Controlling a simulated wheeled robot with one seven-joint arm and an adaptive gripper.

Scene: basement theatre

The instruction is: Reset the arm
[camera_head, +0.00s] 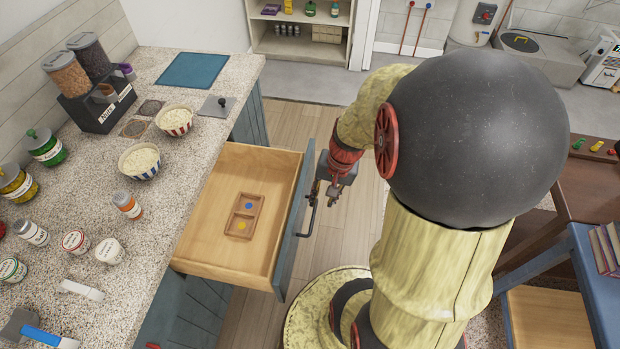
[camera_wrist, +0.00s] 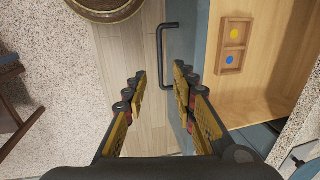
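My gripper (camera_head: 322,196) hangs beside the outer face of an open drawer, close to its dark bar handle (camera_head: 309,207). In the wrist view my gripper (camera_wrist: 159,84) is open, its two fingers spread wide with nothing between them. The handle (camera_wrist: 160,50) shows ahead of the fingertips, and its lower end passes close to the right finger. I cannot tell whether they touch. The drawer (camera_head: 207,240) is pulled out from the counter and holds a small wooden tray (camera_head: 259,214) with a blue and a yellow disc.
The speckled counter (camera_head: 190,75) at the left carries two popcorn bowls (camera_head: 139,161), (camera_head: 175,120), jars, dispensers and a blue mat (camera_head: 193,70). A blue chair or stand (camera_head: 590,270) is at the right. Wooden floor (camera_head: 285,118) lies open beyond the drawer.

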